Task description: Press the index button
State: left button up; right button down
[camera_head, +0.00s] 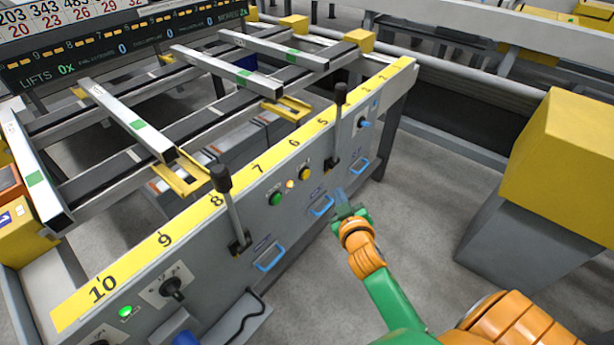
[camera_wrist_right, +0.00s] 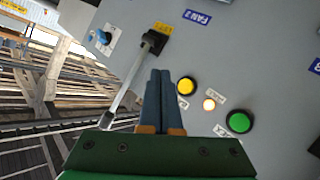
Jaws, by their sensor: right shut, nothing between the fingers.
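A yellow button (camera_head: 305,173) and a green button (camera_head: 275,199) sit on the grey front panel of the runout table, with a small lit amber lamp (camera_head: 290,184) between them. Their labels are too small to read, so I cannot tell which is the index button. In the right wrist view the yellow button (camera_wrist_right: 186,86) is just right of my fingers, then the lamp (camera_wrist_right: 209,104) and the green button (camera_wrist_right: 238,122). My right gripper (camera_head: 341,197) is shut and empty, in front of the panel and apart from the buttons; it also shows in the wrist view (camera_wrist_right: 160,76). My left gripper is out of view.
Two black-knobbed levers, one left (camera_head: 232,207) and one right (camera_head: 336,125), stick out beside the buttons. A blue knob (camera_head: 365,124) is further right. A yellow-topped grey block (camera_head: 556,165) stands right; the floor between is clear.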

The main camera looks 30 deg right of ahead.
aim_at(306, 174)
jog(key=w+a+b, duration=0.2)
jog(key=w, duration=0.4)
jog(key=shift+w+a, duration=0.15)
jog(key=shift+a, duration=0.2)
jog(key=shift+w, duration=0.15)
dwell(1.6)
jog(key=shift+w+a, duration=0.15)
jog(key=shift+w, duration=0.1)
